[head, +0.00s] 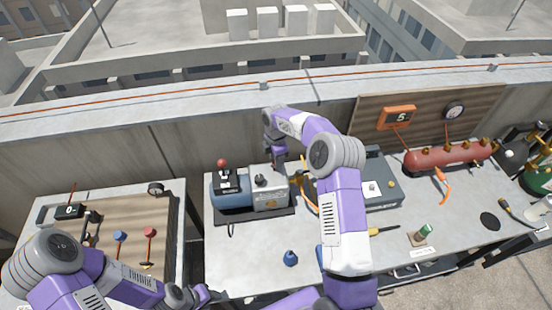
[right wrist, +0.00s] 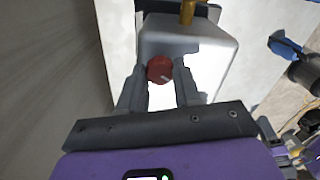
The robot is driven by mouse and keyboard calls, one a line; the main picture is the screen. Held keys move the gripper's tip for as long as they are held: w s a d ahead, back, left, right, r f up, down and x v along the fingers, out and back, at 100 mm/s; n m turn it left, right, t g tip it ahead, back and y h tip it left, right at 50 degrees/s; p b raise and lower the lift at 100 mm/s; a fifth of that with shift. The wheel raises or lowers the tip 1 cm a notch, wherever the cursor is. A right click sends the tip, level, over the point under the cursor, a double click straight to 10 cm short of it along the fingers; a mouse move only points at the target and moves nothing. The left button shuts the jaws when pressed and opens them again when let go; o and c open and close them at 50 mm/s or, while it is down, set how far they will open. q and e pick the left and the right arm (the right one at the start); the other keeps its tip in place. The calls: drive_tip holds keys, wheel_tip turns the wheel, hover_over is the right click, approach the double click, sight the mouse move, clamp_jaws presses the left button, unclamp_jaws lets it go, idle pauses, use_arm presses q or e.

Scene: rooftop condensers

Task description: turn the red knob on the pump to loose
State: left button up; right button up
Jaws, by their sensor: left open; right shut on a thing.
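The pump (head: 232,194) stands on the middle bench, with a blue body and a grey box-like end (head: 270,200). In the right wrist view the red knob (right wrist: 159,67) is round with a short white mark, on the grey housing (right wrist: 185,42). My right gripper (right wrist: 160,80) is shut on the knob, one finger at each side. In the head view my right gripper (head: 279,161) reaches down behind the pump's grey end, and the knob is hidden there. My left gripper (head: 205,294) is open and empty, low at the near edge of the bench.
A grey case (head: 383,190) and a red manifold (head: 450,157) are to the right. A parapet (head: 130,155) runs behind.

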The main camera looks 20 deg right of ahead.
drive_tip(key=n, duration=0.6)
drive_tip(key=shift+r, duration=0.1)
idle(0.6)
drive_tip(key=o, duration=1.1)
drive_tip(key=shift+c, duration=0.2)
wheel_tip(320, 180, up, 8)
drive_tip(key=shift+f, duration=0.25)
drive_tip(key=shift+f, duration=0.1)
